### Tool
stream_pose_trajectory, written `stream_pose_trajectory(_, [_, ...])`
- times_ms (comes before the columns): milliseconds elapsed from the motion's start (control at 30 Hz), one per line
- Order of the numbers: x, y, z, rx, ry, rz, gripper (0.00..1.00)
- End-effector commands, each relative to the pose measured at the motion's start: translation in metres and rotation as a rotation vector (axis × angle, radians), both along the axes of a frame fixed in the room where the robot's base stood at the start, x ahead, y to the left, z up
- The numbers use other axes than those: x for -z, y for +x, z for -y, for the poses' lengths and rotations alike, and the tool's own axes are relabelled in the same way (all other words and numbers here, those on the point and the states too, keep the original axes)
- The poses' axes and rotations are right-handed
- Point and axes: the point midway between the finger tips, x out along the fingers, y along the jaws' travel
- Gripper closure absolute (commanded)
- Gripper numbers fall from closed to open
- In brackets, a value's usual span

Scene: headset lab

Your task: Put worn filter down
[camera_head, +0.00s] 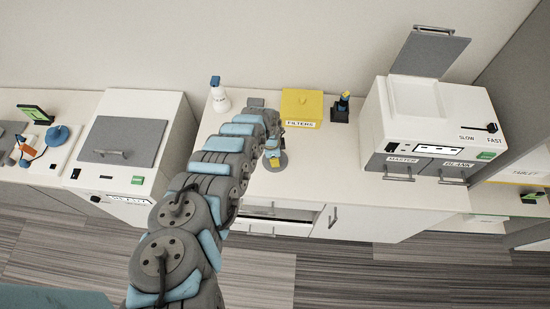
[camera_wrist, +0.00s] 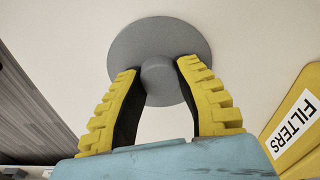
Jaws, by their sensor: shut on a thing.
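The worn filter (camera_wrist: 160,42) is a grey round disc with a small knob, seen in the wrist view just beyond my fingertips. My gripper (camera_wrist: 158,78), with yellow ribbed fingers, is shut on the knob. In the head view my gripper (camera_head: 273,160) is over the white counter, in front of the yellow filters box. The grey disc shows there only in part beside the gripper. I cannot tell whether the disc touches the counter.
The yellow filters box (camera_head: 301,107) stands behind my gripper, with a white bottle (camera_head: 219,98) to its left and a dark holder (camera_head: 341,107) to its right. A white machine (camera_head: 428,120) with its lid up stands at right. The counter (camera_head: 330,165) between is clear.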

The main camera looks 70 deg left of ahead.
Motion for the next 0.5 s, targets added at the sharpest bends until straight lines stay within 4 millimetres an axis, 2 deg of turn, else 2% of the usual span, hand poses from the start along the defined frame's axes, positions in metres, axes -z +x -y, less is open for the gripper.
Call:
stream_pose_trajectory(67, [0.0031,0.0003,0.0004,0.001,0.000,0.000,1.00])
stream_pose_trajectory(100, [0.0033,0.0003,0.0004,0.000,0.000,0.000,0.64])
stream_pose_trajectory(167, [0.0025,0.0003,0.0003,0.000,0.000,0.000,0.47])
stream_pose_trajectory(500, [0.0008,0.0001,0.0000,0.000,0.000,0.000,0.45])
